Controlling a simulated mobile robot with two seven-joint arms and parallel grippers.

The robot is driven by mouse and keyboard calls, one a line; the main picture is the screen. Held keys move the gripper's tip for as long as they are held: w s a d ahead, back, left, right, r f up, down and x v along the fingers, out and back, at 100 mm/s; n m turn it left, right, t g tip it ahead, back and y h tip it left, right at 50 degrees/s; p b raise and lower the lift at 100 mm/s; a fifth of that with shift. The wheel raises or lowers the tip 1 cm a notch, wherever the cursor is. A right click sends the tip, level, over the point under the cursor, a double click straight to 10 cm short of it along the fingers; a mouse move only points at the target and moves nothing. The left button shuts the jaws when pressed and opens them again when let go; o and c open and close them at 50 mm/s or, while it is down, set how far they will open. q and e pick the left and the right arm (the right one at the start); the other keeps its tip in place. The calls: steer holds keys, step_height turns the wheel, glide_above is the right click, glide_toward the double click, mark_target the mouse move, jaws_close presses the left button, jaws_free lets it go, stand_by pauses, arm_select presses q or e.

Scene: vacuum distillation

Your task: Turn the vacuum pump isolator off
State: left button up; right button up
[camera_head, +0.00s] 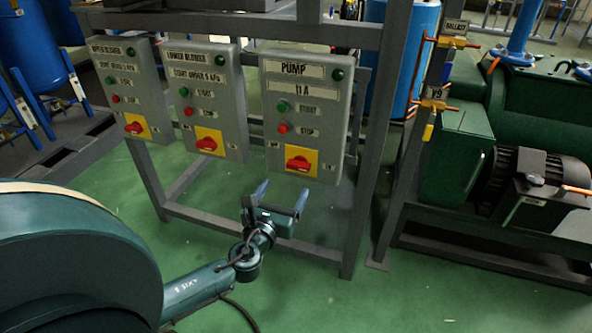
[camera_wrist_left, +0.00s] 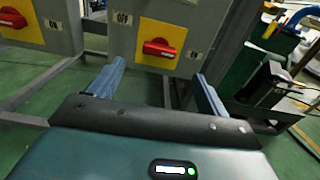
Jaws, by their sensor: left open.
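The pump isolator is a red rotary handle (camera_head: 298,162) on a yellow plate, low on the grey panel labelled PUMP 11 A (camera_head: 307,96). Its handle lies about horizontal. In the left wrist view the red handle (camera_wrist_left: 158,47) shows at upper middle, with an OFF label (camera_wrist_left: 122,18) at upper left and an ON label (camera_wrist_left: 194,54) at right. My left gripper (camera_head: 281,194) is open and empty, just below the panel's lower edge and apart from the handle. Its two blue-grey fingers (camera_wrist_left: 160,74) point towards the panel below the handle. My right gripper is not in view.
Two similar panels with red isolators stand to the left, the nearer labelled LOWER BLOWER (camera_head: 210,95). All hang on a grey steel frame (camera_head: 372,140). Green pump machinery (camera_head: 455,150) and a valve post with orange handles (camera_head: 432,100) stand at right. Green floor (camera_head: 420,300) is clear in front.

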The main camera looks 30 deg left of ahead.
mark_target(297, 168)
arm_select(q)
steer(key=b+x, duration=0.1)
steer(key=x, duration=0.6)
steer(key=shift+w+f, duration=0.1)
steer(key=shift+w, duration=0.3)
steer(key=shift+w+a, duration=0.2)
steer(key=shift+w, duration=0.3)
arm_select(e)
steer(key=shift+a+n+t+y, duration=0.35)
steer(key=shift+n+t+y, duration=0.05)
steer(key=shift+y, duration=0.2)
arm_select(q)
steer(key=shift+c, duration=0.6)
steer(key=c, duration=0.9)
steer(key=shift+o, duration=0.2)
